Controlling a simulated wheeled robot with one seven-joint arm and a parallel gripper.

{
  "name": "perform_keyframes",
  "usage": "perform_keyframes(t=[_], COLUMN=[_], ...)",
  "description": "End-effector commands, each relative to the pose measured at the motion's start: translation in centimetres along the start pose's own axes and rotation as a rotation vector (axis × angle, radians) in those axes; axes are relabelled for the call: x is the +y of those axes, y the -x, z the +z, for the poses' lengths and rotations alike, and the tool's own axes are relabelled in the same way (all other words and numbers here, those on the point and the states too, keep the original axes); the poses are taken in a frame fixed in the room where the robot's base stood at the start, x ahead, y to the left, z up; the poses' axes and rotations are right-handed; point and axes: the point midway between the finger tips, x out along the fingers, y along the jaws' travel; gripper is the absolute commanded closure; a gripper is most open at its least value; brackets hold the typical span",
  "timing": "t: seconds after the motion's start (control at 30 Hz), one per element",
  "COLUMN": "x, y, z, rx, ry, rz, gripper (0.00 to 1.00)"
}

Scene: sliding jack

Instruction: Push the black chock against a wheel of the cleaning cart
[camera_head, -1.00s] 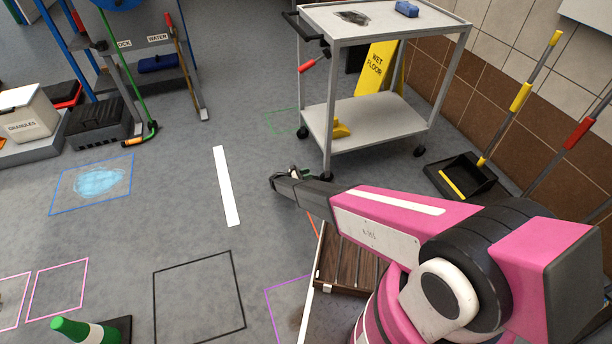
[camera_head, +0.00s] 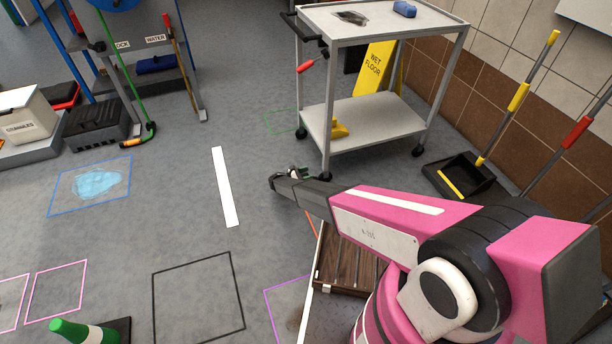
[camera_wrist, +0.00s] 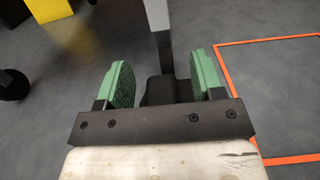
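The cleaning cart (camera_head: 370,125) stands in the upper middle of the head view, with a black front wheel (camera_head: 326,174) under its near leg. My gripper (camera_head: 292,174) is low over the floor just left of that wheel. In the wrist view my gripper (camera_wrist: 160,85) is open, its two green fingers well apart. A black shape, likely the black chock (camera_wrist: 165,92), lies between the fingers in front of a grey upright post (camera_wrist: 157,15). I cannot tell where chock and wheel meet or whether they touch. The chock is not clearly seen in the head view.
A white floor strip (camera_head: 225,187) lies left of my gripper. A yellow wet-floor sign (camera_head: 375,68) stands behind the cart, and a black dustpan (camera_head: 460,173) is to its right. An orange floor outline (camera_wrist: 222,100) shows at right in the wrist view. A brown slatted platform (camera_head: 345,262) is below my arm.

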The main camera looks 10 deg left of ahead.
Motion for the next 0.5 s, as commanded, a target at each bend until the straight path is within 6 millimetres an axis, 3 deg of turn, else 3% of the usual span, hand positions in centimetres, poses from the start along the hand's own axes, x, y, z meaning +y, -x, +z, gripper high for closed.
perform_keyframes(t=[0.27, 0.5], x=[0.0, 0.1], y=[0.5, 4.3], z=[-0.2, -0.1], rx=[0.003, 0.002], ry=[0.001, 0.000], rz=[0.000, 0.003], gripper=[0.39, 0.39])
